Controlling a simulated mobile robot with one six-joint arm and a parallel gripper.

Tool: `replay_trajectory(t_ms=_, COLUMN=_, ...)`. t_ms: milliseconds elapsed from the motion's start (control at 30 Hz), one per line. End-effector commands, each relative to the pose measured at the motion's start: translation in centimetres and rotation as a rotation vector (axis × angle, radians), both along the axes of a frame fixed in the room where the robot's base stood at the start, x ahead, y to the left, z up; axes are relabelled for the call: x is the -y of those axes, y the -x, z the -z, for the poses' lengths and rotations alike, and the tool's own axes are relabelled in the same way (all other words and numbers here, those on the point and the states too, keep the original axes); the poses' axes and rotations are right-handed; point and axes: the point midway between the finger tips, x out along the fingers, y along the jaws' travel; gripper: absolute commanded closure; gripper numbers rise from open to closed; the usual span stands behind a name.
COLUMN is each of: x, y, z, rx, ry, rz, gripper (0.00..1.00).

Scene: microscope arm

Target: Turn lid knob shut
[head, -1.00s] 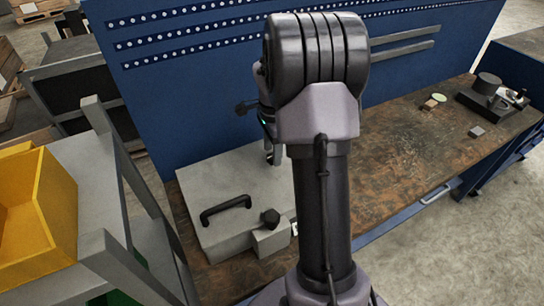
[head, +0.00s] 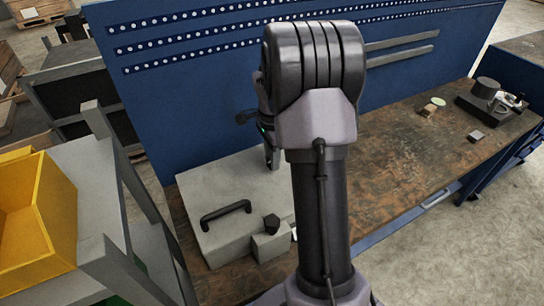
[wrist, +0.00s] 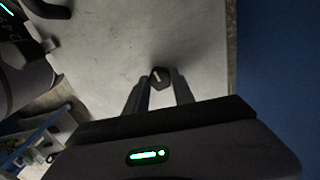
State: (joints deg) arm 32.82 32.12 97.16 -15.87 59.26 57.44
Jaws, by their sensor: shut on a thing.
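A grey box (head: 225,185) with a flat lid and a black bar handle (head: 225,214) stands on the bench, left of my arm. In the wrist view a dark, many-sided lid knob (wrist: 160,73) with a pale line on top sits on the grey lid surface. My gripper (wrist: 159,78) is shut on this knob, one finger on each side. In the head view my gripper (head: 271,159) shows partly behind my arm, low over the back of the lid, and the held knob is hidden. A second dark knob (head: 271,223) sits on a small block at the box's front.
A blue perforated panel (head: 190,110) rises behind the box. A yellow bin (head: 40,220) stands on a grey shelf at the left. The brown bench top (head: 390,170) is largely clear to the right, with small items and a dark device (head: 490,100) at its far end.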

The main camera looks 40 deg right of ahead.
Motion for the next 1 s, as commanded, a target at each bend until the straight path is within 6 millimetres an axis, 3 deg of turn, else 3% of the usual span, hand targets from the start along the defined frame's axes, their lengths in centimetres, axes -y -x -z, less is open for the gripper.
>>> replay_trajectory(t_ms=1000, x=-0.02, y=-0.11, z=-0.23, rx=0.0, ry=-0.001, rz=-0.886, gripper=1.0)
